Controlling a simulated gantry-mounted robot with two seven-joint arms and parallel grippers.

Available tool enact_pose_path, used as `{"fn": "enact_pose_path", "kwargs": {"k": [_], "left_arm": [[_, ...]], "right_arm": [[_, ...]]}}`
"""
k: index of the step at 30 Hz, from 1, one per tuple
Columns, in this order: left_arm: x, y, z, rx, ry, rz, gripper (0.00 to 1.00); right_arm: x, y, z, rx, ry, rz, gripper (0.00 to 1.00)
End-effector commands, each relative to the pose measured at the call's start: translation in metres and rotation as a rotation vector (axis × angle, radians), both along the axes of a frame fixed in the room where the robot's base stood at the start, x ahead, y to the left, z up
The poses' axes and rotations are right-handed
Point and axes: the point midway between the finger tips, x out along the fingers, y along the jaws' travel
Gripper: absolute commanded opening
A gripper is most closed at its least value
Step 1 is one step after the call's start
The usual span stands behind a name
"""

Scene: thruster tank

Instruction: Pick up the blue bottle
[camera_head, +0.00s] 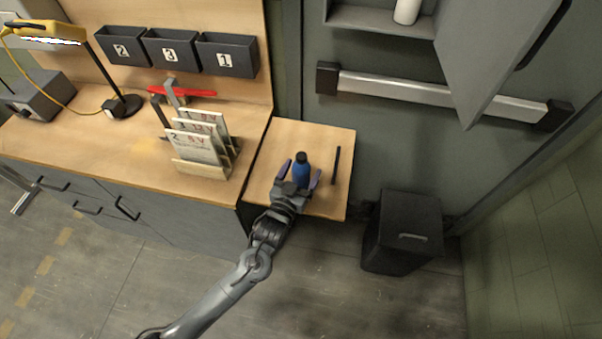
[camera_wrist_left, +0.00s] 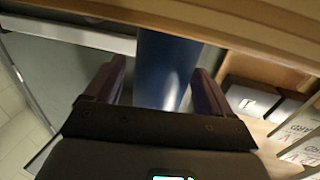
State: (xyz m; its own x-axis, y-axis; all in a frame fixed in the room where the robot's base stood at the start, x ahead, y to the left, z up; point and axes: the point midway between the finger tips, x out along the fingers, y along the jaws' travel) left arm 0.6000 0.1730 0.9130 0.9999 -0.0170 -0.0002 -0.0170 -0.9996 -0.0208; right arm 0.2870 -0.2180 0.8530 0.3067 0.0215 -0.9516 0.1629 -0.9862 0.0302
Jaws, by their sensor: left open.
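The blue bottle (camera_head: 301,172) with a dark cap stands upright on the small wooden side table (camera_head: 262,178). My left gripper (camera_head: 299,174) is open, with one finger on each side of the bottle. In the left wrist view the blue bottle (camera_wrist_left: 162,70) rises between the two purple-tipped fingers of the left gripper (camera_wrist_left: 155,85), with a visible gap at the left finger. I cannot tell whether the right finger touches it. The lower part of the bottle is partly hidden by the gripper. My right gripper is not in view.
A thin black stick (camera_head: 336,165) lies on the side table right of the bottle. A holder with several upright cards (camera_head: 200,145) stands on the workbench at left. A black bin (camera_head: 403,232) stands on the floor at right. Numbered bins (camera_head: 172,50) hang behind the workbench.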

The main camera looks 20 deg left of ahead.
Motion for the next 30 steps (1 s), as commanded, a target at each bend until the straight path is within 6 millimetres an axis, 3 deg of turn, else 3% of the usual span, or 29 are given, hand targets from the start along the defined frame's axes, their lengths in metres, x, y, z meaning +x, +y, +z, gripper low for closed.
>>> {"fn": "enact_pose_path", "kwargs": {"k": [5,17,30], "left_arm": [[0.0,0.0,0.0002,0.0,0.0,0.0,0.83],[-0.0003,0.0,0.0002,0.0,0.0,0.0,0.23],[0.0,0.0,0.0087,-0.002,-0.004,0.0,0.21]], "right_arm": [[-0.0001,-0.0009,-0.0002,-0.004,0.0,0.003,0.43],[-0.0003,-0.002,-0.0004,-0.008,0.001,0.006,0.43],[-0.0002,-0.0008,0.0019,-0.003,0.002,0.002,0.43]]}}
